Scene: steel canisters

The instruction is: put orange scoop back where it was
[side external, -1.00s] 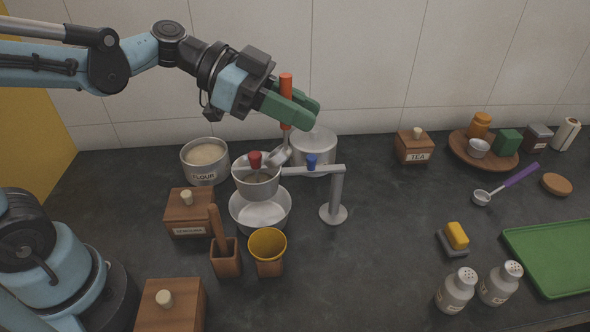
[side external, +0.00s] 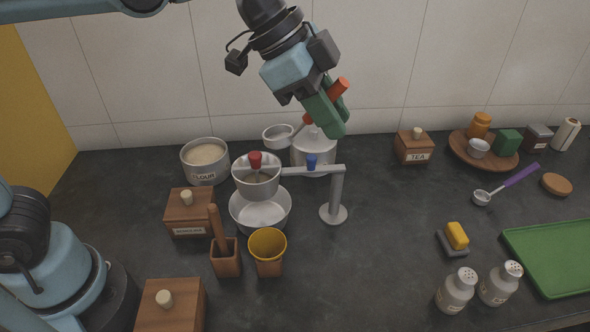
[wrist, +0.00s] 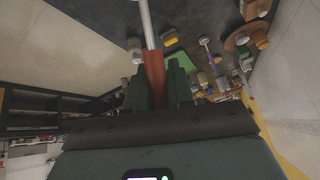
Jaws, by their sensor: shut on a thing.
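The orange-handled scoop (side external: 278,137) is held in my gripper (side external: 334,108), whose green fingers are shut on its orange handle (side external: 339,88). The scoop is tilted, with its metal bowl out to the left and lower than the handle. The bowl is in the air, above and behind the funnel-like cup (side external: 257,184). My gripper is above the lidded steel canister (side external: 313,158). In the wrist view the orange handle (wrist: 154,75) lies between the green fingers, with its metal shaft reaching away at the top; the bowl is out of that view.
The open flour canister (side external: 206,162) stands left of the cup. A stand with an arm (side external: 337,195) carries the cup over a metal bowl (side external: 261,213). A tea box (side external: 415,147) and a purple-handled scoop (side external: 507,184) are to the right. The counter's right middle is mostly clear.

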